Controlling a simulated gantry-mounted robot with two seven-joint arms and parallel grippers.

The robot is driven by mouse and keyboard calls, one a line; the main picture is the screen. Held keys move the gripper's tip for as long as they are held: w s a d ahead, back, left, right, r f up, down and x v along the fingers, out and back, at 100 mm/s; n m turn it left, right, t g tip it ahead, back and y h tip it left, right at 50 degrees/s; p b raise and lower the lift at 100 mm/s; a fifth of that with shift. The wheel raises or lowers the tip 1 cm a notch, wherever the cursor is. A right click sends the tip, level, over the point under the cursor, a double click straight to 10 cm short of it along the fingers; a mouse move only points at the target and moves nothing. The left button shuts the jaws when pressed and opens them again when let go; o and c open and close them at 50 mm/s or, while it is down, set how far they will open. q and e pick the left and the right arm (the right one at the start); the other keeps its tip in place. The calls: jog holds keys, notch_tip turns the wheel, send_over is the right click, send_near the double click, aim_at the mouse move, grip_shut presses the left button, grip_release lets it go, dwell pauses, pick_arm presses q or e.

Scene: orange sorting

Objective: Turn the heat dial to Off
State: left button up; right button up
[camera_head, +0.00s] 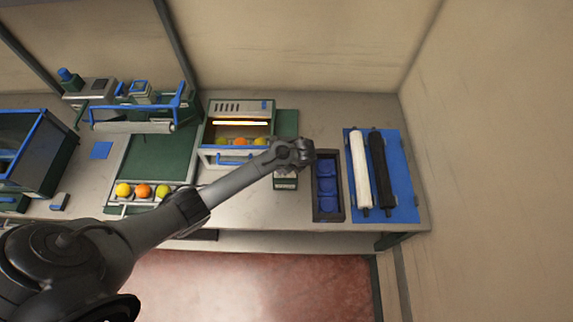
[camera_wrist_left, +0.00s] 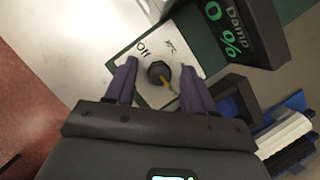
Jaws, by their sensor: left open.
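The dark heat dial (camera_wrist_left: 159,72) sits on a pale panel (camera_wrist_left: 145,88) in the left wrist view. Its yellow pointer slants toward the lower right, away from the printed "Off" label at the upper left. A second label beside "Off" is too small to read surely. My left gripper (camera_wrist_left: 158,66) is open, with one finger on each side of the dial and visible gaps between. In the head view my left gripper (camera_head: 302,155) is over the control box (camera_head: 286,183) right of the heater, and the dial cannot be made out there. My right gripper is not in view.
The lit heater box (camera_head: 240,107) with several fruits stands left of the gripper. A dark tray with blue compartments (camera_head: 343,205) and a blue mat (camera_head: 402,200) with two rollers lie to the right. A "Damp 0 %" display (camera_wrist_left: 228,30) rises beside the dial panel.

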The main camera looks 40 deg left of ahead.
pick_arm(q)
grip_shut()
